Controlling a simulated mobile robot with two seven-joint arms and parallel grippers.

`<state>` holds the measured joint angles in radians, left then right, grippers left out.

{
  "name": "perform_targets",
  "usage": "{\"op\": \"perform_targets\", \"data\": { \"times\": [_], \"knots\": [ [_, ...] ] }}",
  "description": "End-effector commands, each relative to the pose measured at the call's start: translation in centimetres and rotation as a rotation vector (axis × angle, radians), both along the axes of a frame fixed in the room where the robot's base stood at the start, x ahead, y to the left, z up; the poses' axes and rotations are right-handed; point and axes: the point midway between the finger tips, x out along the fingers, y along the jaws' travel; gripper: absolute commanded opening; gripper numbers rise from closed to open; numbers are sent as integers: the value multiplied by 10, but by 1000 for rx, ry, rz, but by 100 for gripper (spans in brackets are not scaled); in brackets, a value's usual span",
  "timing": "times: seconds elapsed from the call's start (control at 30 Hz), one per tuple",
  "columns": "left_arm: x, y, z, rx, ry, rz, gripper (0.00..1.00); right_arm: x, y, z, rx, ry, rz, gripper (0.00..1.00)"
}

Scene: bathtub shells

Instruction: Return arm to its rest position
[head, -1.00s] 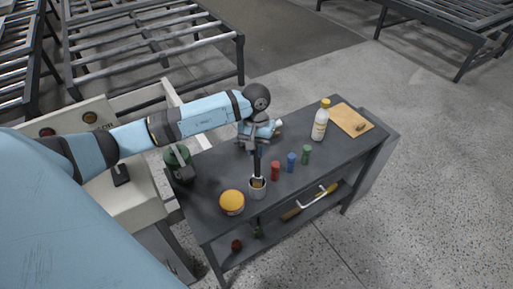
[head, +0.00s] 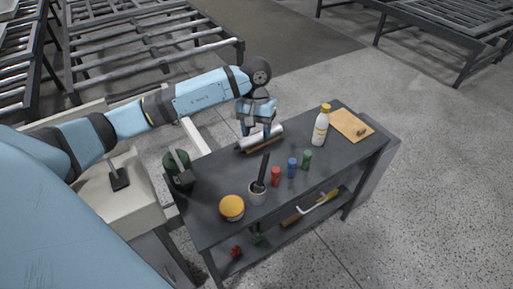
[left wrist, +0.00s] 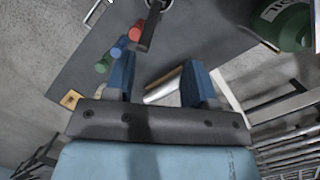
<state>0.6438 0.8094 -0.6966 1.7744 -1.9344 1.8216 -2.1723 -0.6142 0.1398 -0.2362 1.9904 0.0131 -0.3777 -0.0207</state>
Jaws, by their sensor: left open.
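My left arm reaches in from the left in the head view. Its left gripper (head: 257,134) is above the back edge of the dark workbench (head: 215,225), fingers pointing down, open and empty. In the left wrist view the two blue fingers (left wrist: 159,80) stand wide apart. A silver cylinder on a wooden base (head: 265,142) lies below and behind the fingers; I cannot tell the gap. A light cup (head: 257,196) holds a dark-handled tool (head: 262,170) that leans right, apart from the gripper. My right gripper is not in view.
Red (head: 276,177), blue (head: 292,167) and green (head: 307,159) small bottles stand mid-bench. A yellow-lidded jar (head: 232,207), a white bottle (head: 320,128), a wooden board (head: 350,125) and a green canister (head: 177,165) are also there. Metal racks (head: 150,50) stand behind.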

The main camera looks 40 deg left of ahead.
Motion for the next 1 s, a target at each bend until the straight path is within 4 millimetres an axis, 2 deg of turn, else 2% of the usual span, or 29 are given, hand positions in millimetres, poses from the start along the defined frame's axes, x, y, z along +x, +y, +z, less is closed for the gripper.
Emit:
{"op": "perform_targets", "data": {
  "times": [0.1,0.3,0.5,0.67,0.77,0.87,0.9,1.0],
  "knots": [
    [5,3,25,1,-4,0,50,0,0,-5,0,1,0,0],
    [9,6,52,0,-1,0,50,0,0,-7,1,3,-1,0],
    [9,8,60,1,1,0,50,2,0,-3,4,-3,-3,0],
    [7,0,57,-27,7,10,50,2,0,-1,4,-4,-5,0],
    [-1,-29,45,-142,40,69,50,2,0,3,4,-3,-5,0],
    [-21,-85,30,-371,141,211,50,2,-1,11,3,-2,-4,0],
    [-32,-112,27,-487,213,302,50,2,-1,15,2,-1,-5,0],
    [-55,-171,33,-765,453,567,50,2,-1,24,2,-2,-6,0]
  ]
}}
